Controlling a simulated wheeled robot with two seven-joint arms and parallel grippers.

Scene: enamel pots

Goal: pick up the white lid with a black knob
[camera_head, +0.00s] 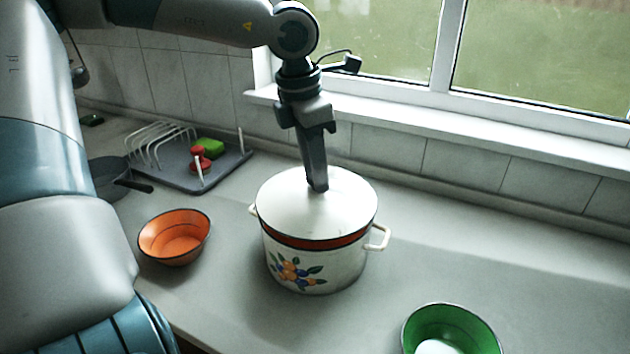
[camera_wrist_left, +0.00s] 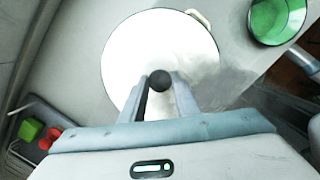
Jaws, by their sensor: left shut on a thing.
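The white lid (camera_head: 283,205) with a dark edge sits on a white enamel pot (camera_head: 340,270) with a red band and painted fruit. My left gripper (camera_head: 318,187) reaches down from above to the middle of the lid. In the left wrist view, the black knob (camera_wrist_left: 160,80) of the lid (camera_wrist_left: 135,50) is between the two fingers of my left gripper (camera_wrist_left: 160,84), which is shut on it. In the head view the fingers hide the knob. I see no clear gap between lid and pot. My right gripper is not in view.
An orange bowl (camera_head: 174,238) stands left of the pot, a green bowl (camera_head: 452,322) at front right. A dish rack (camera_head: 215,172) with red and green things and a dark pan (camera_head: 108,178) are at back left. The counter right of the pot is clear; the window wall is behind.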

